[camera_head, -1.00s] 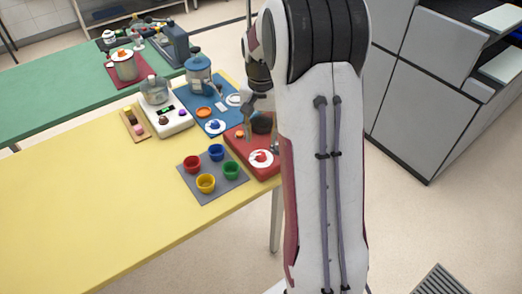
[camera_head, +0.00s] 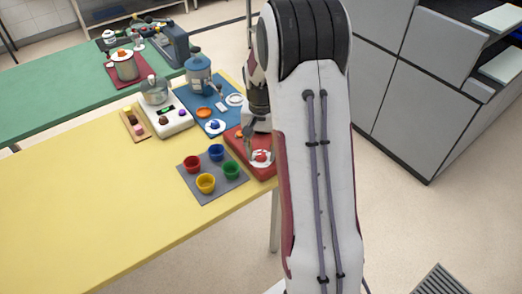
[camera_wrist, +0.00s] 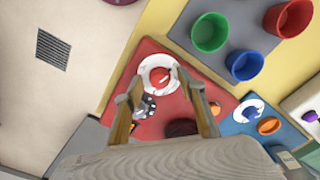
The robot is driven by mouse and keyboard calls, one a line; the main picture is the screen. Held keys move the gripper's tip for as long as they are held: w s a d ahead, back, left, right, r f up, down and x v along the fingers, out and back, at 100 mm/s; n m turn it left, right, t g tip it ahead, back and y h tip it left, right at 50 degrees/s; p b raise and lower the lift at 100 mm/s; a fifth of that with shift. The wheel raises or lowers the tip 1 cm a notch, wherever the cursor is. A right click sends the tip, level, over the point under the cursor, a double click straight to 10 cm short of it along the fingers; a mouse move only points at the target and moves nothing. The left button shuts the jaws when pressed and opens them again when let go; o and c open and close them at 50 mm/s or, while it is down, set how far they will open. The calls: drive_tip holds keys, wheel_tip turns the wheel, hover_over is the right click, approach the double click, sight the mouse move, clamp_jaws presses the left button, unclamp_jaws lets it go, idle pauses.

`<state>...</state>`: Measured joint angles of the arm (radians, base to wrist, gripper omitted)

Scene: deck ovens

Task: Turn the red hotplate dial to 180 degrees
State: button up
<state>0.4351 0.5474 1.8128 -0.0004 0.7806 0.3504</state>
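The red hotplate (camera_head: 236,150) sits at the right end of the yellow table; its red body also fills the middle of the wrist view (camera_wrist: 140,60). Its dial is a red knob on a white round scale (camera_head: 261,157), seen in the wrist view (camera_wrist: 160,77). A pale pointer line shows on the knob; the scale's figures are too small to read. My gripper (camera_wrist: 159,80) is open and empty, its two fingers spread to either side of the dial in the wrist view. Contact with the knob cannot be told. The dark heating plate (camera_wrist: 182,127) is partly hidden behind my fingers.
A grey mat (camera_head: 190,182) with blue, red, yellow and green cups lies left of the hotplate. Behind is a blue mat with a blue-knobbed dial (camera_head: 215,126). A dark dotted piece (camera_wrist: 148,107) is beside the left finger. A white scale-like device (camera_head: 178,121) stands farther left.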

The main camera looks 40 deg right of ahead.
drive_tip(key=c, duration=1.1)
drive_tip(key=shift+c, duration=0.2)
drive_tip(key=shift+m, duration=0.5)
drive_tip(key=m, duration=0.2)
drive_tip(key=shift+m, duration=0.3)
drive_tip(key=m, duration=1)
drive_tip(key=shift+m, duration=0.4)
